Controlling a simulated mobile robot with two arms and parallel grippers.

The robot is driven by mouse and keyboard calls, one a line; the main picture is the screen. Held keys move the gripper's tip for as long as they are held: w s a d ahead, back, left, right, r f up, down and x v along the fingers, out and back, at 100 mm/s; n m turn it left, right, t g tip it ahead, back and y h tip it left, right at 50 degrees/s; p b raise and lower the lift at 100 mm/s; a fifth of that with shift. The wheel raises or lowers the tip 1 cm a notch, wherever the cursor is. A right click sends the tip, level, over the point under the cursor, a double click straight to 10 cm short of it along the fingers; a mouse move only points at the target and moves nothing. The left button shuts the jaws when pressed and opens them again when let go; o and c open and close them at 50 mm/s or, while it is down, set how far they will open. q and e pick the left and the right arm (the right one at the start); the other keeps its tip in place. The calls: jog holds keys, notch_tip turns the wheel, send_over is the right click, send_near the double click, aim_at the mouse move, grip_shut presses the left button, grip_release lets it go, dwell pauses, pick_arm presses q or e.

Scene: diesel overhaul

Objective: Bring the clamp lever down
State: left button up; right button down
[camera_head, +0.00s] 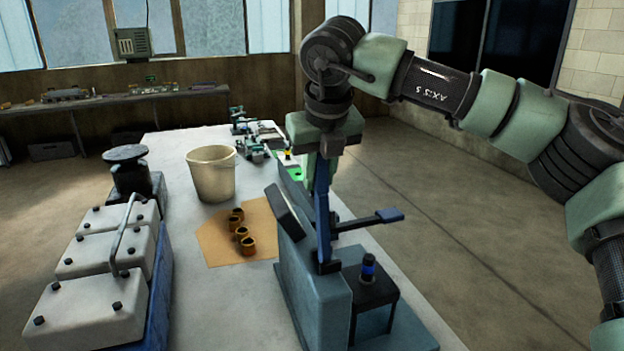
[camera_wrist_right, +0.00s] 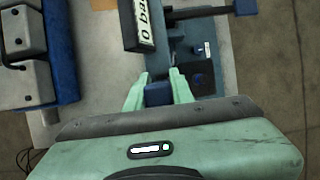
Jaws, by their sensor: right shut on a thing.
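The grey-blue test stand (camera_head: 315,300) stands at the near right of the bench. Its clamp lever (camera_head: 322,215) is upright, with a blue arm rising from the stand. My right gripper (camera_head: 322,160) is at the top of this lever and shut on it, pointing down. In the right wrist view the blue lever end (camera_wrist_right: 158,95) sits between the two green fingers of my right gripper (camera_wrist_right: 158,82). My left gripper is in neither view.
A second lever with a blue handle (camera_head: 390,215) sticks out right. The tilted display (camera_head: 285,213) is left of the clamp lever; it also shows in the wrist view (camera_wrist_right: 143,28). A bucket (camera_head: 211,175), brown rings (camera_head: 240,230) and white-covered engine (camera_head: 95,270) stand left.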

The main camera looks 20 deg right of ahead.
jog(key=d+f+m+y+b, duration=0.2)
jog(key=d+f+y+b, duration=0.3)
jog(key=d, duration=0.4)
jog(key=d+f+m+y+b, duration=0.1)
jog(key=d+f+y+b, duration=0.2)
jog(key=d+f+y, duration=0.55)
jog(key=d+f+m+t+y+b, duration=0.1)
jog(key=d+f+t+y+b, duration=0.1)
jog(key=f+b, duration=0.4)
jog(key=shift+w+d+m+y+b, duration=0.4)
jog(key=shift+d+y, duration=0.15)
jog(key=shift+y, duration=0.5)
jog(key=c, duration=1.2)
grip_release()
jog(key=shift+f, duration=0.1)
jog(key=b+v, duration=0.1)
jog(key=v, duration=0.6)
jog(key=shift+d, duration=0.4)
